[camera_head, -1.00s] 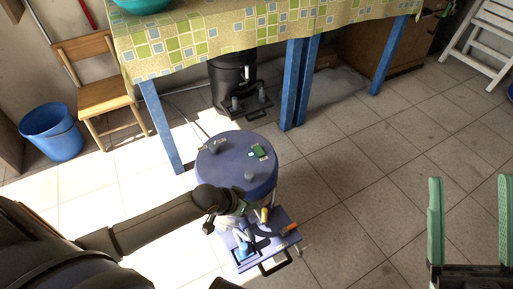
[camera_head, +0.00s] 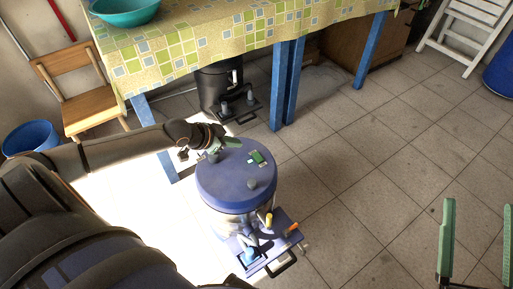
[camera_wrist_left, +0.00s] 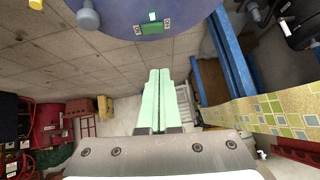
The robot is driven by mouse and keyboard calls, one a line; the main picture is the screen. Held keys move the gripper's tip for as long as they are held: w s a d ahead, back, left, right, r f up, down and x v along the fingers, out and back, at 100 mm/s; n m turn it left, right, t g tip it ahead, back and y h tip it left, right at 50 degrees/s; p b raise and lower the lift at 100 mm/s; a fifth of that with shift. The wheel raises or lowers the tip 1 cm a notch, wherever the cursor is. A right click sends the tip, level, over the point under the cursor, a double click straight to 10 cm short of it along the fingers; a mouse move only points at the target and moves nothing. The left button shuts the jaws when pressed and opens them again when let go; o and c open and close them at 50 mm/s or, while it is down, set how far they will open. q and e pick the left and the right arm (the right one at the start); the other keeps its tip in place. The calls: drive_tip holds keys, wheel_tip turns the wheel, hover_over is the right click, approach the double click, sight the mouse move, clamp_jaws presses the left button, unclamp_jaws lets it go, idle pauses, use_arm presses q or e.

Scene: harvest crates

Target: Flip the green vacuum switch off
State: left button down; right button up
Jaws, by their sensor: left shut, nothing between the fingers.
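The vacuum is a drum with a round blue lid (camera_head: 225,188); part of the lid shows at the top of the left wrist view (camera_wrist_left: 190,12). The green vacuum switch (camera_head: 256,157) sits on the lid's far side, with a small light patch beside it; it also shows in the left wrist view (camera_wrist_left: 152,28). Which way it is tipped is too small to tell. My left gripper (camera_head: 231,143) is shut and empty at the lid's far left edge, left of the switch and apart from it. My right gripper (camera_head: 477,225) is open and empty at the lower right.
Grey knobs (camera_head: 251,183) stand on the lid. A blue base with a black handle (camera_head: 281,264) sits in front of the drum. Behind are a table with a checked cloth (camera_head: 190,42), a blue table leg (camera_head: 289,85) and a black canister (camera_head: 212,92).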

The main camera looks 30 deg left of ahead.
sight(259, 153)
idle(0.3)
